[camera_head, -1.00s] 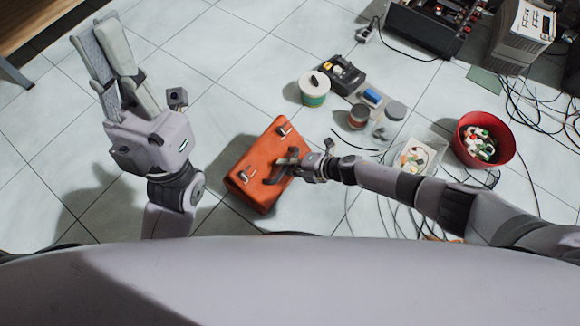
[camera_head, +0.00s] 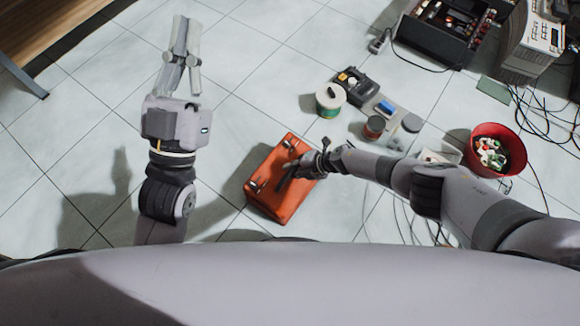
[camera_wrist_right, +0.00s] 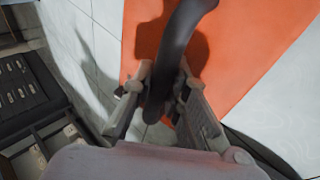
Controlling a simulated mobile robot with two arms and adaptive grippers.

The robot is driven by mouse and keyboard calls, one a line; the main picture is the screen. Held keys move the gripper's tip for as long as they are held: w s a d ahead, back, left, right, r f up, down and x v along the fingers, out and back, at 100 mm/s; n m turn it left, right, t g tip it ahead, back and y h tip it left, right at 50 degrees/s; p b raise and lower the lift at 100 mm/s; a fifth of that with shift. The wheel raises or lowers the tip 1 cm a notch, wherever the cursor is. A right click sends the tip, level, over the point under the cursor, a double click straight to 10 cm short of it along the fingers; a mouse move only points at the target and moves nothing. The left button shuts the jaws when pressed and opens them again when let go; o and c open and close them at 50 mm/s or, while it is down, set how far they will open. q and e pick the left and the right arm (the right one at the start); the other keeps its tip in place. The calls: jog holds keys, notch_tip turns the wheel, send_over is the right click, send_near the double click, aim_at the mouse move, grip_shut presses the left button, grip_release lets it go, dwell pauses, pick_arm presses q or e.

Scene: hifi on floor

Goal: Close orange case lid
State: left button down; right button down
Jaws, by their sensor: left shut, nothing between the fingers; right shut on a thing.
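The orange case (camera_head: 272,203) lies on the tiled floor in front of me, with its lid looking down flat and two latches along its left side. My right gripper (camera_head: 297,168) is over the case and shut on its dark curved handle (camera_head: 287,180). In the right wrist view the handle (camera_wrist_right: 181,40) runs between the two fingers, with the orange surface (camera_wrist_right: 245,50) behind it. My left gripper (camera_head: 181,62) is shut and empty, held up and to the left of the case, clear of it.
Right of the case stand a white-green tub (camera_head: 329,100), a small brown jar (camera_head: 374,127) and a red bowl (camera_head: 497,150) with mixed items. Cables lie on the floor. The floor left of the case is clear.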

jog(key=shift+w+a+f, duration=0.15)
jog(key=shift+w+a, duration=0.1)
jog(key=shift+a, duration=0.25)
jog(key=shift+w+a+f+g, duration=0.15)
jog(key=shift+a+f+g, duration=0.05)
jog(key=shift+f+g, duration=0.1)
pick_arm(q)
jog(key=shift+a+r, duration=0.2)
jog(key=shift+a, duration=0.15)
pick_arm(e)
jog(key=shift+w+a+f+h, duration=0.1)
jog(key=shift+a+f+h, duration=0.05)
jog(key=shift+h, duration=0.35)
jog(key=c, duration=1.5)
grip_release()
jog(key=shift+c, duration=0.2)
